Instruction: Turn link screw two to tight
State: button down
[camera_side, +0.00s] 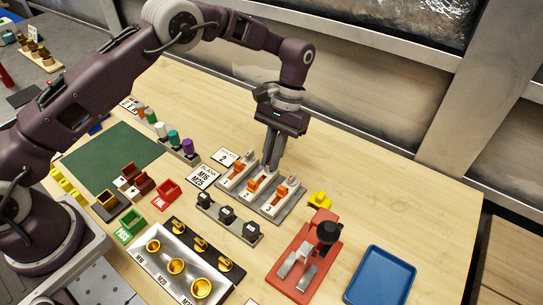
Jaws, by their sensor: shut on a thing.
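A grey base (291,209) carries three pale units marked 1, 2 and 3, each with an orange piece on it. The middle unit, marked 2, has its orange piece (255,185) showing in front of my gripper. My gripper (268,168) points straight down with its fingertips at the back end of the middle unit. Its jaws are shut on link screw two, which the fingers hide. How far the screw is turned cannot be seen.
A row of black blocks (227,217) stands just in front of the base. A red fixture with a black knob (327,232), a yellow piece (320,200) and a blue tray (380,277) lie to the right. The table behind the base is clear.

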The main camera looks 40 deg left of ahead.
jog(key=c, duration=1.5)
grip_release()
jog(key=v, duration=0.7)
jog(key=shift+r, duration=0.1)
